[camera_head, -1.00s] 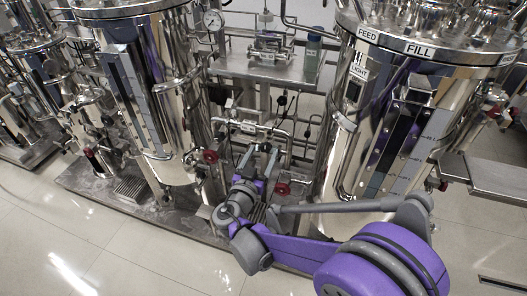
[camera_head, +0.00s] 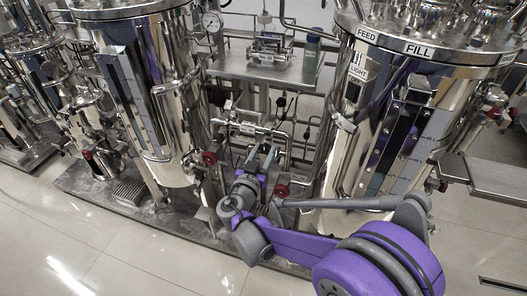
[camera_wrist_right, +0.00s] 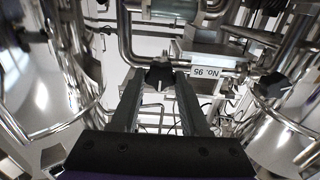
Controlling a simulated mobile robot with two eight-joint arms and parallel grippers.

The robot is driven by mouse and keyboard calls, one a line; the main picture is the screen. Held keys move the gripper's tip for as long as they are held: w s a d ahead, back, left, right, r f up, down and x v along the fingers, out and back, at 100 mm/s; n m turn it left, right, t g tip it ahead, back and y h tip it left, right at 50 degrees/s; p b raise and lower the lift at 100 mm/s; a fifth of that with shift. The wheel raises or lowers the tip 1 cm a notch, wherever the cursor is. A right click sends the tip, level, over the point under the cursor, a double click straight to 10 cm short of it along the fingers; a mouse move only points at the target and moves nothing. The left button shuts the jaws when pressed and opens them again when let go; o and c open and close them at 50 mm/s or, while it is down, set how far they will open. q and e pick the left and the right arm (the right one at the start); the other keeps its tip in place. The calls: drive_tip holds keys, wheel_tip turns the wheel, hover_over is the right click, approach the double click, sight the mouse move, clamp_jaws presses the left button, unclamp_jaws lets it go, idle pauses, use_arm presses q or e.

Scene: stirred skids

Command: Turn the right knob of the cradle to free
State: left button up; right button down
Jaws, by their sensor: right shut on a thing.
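The cradle is a metal pipe fitting with a small white number plate (camera_head: 248,128) low between the two big steel tanks. The plate also shows upside down in the right wrist view (camera_wrist_right: 208,78). My right gripper (camera_wrist_right: 160,82) is shut on a black knob (camera_wrist_right: 160,73) beside the plate; a finger lies on each side of it. A second black knob (camera_wrist_right: 272,86) is on the other side of the plate. In the head view my right gripper (camera_head: 268,152) reaches the fitting and hides the held knob. Its setting cannot be read. My left gripper is not in view.
Steel tanks stand at left (camera_head: 165,110) and right (camera_head: 345,160) of the fitting. Red handwheels (camera_head: 209,158) sit low beside my right gripper. A steel shelf (camera_head: 225,68) with another fitting lies behind. Open tiled floor (camera_head: 120,255) is in front.

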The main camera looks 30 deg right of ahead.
drive_tip(key=shift+n, duration=0.3)
drive_tip(key=n+p, duration=0.1)
drive_tip(key=n, duration=0.3)
drive_tip(key=n+p, duration=0.1)
drive_tip(key=n, duration=0.4)
drive_tip(key=shift+w+a+f+n, duration=0.1)
drive_tip(key=shift+n, duration=0.3)
drive_tip(key=n, duration=0.6)
drive_tip(key=shift+f, duration=0.15)
drive_tip(key=n, duration=0.5)
drive_tip(key=shift+f+n, duration=0.1)
drive_tip(key=shift+n, duration=0.3)
drive_tip(key=shift+c, duration=2.1)
unclamp_jaws()
